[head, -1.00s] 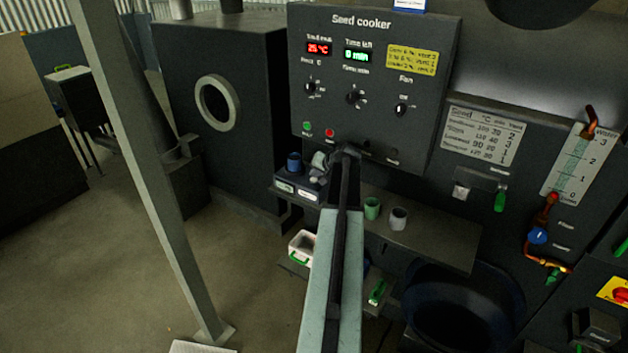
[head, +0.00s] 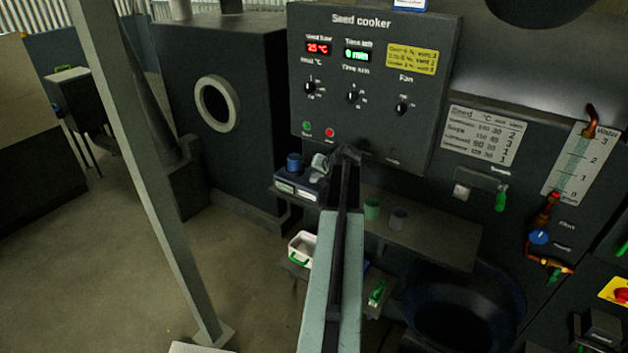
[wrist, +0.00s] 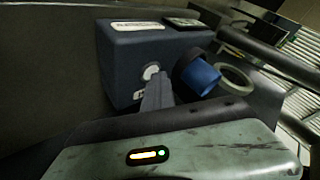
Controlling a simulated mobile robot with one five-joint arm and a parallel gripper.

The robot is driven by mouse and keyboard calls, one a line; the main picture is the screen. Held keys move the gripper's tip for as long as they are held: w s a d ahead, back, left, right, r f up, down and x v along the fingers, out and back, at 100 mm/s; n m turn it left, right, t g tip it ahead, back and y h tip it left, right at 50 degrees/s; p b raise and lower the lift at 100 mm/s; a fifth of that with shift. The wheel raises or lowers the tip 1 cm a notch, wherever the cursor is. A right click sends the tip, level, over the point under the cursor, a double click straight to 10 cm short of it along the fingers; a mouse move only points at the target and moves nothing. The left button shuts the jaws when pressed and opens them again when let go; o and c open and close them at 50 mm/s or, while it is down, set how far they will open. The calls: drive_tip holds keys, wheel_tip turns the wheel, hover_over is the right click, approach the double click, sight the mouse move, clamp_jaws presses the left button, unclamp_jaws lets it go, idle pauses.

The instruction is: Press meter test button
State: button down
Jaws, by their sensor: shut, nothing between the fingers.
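In the head view the meter (head: 297,185) stands on the shelf left of my arm. A round white button (wrist: 151,72) is on its near face. My gripper (wrist: 157,84) is shut and empty, its tips just below the button in the picture. I cannot tell whether they touch it. In the head view my gripper (head: 330,160) is partly hidden by my wrist.
The seed cooker panel (head: 375,80) rises behind my arm. A white tray (head: 302,248) sits lower down. A slanted post (head: 150,180) stands at left.

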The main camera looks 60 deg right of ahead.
drive_tip(key=shift+r+p, duration=0.85)
drive_tip(key=shift+r, duration=0.1)
wheel_tip(320, 180, up, 5)
drive_tip(key=p, duration=0.5)
idle(0.4)
